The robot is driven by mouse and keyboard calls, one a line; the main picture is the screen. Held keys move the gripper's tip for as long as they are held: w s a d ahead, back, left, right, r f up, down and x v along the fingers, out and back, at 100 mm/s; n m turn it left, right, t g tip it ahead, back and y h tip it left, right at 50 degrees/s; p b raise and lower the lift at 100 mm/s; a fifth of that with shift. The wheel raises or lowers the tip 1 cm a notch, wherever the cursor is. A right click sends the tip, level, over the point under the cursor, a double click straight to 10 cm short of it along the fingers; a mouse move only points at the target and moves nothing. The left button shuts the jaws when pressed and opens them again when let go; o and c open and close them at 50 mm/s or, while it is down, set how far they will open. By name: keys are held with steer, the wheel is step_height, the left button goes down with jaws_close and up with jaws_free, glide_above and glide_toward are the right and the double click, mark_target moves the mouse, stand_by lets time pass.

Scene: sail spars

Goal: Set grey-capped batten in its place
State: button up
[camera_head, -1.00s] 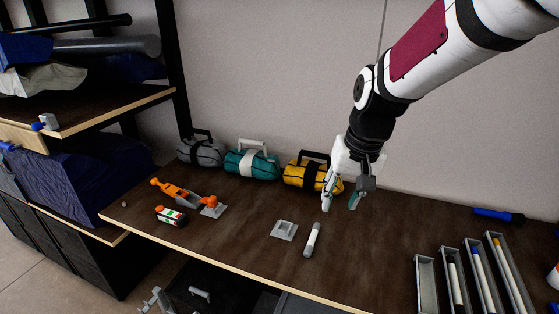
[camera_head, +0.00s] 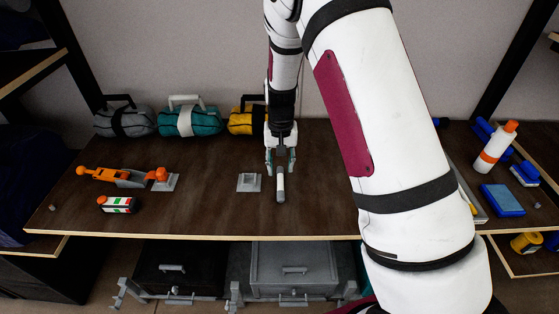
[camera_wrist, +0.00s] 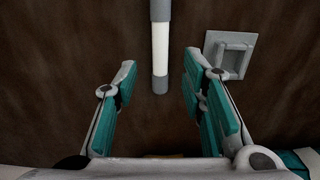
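The grey-capped batten (camera_head: 280,188) is a short white rod with grey ends, lying on the dark worktop. In the wrist view the batten (camera_wrist: 160,50) points straight away from me, its near cap just ahead of the gap between the fingers. My gripper (camera_head: 280,166) is open and empty, its fingers (camera_wrist: 158,78) spread to either side of the batten's line without visible contact. The row of grey slotted trays is mostly hidden behind my arm; only a tray edge (camera_head: 467,193) shows.
A grey square block (camera_head: 249,182) sits just left of the batten. An orange-handled tool (camera_head: 125,177) and a small striped can (camera_head: 117,204) lie at the left. Grey, teal (camera_head: 190,120) and yellow bags stand at the back. A bottle (camera_head: 495,147) and blue box (camera_head: 503,200) are at the right.

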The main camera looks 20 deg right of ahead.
mark_target(280, 181)
step_height(280, 181, down, 7)
steer(key=shift+r+b, duration=0.15)
steer(key=shift+b, duration=0.9)
steer(key=shift+r, duration=0.25)
jaws_close()
steer(key=shift+r, duration=0.1)
steer(key=shift+r+p, duration=1.15)
steer(key=shift+r, duration=1.9)
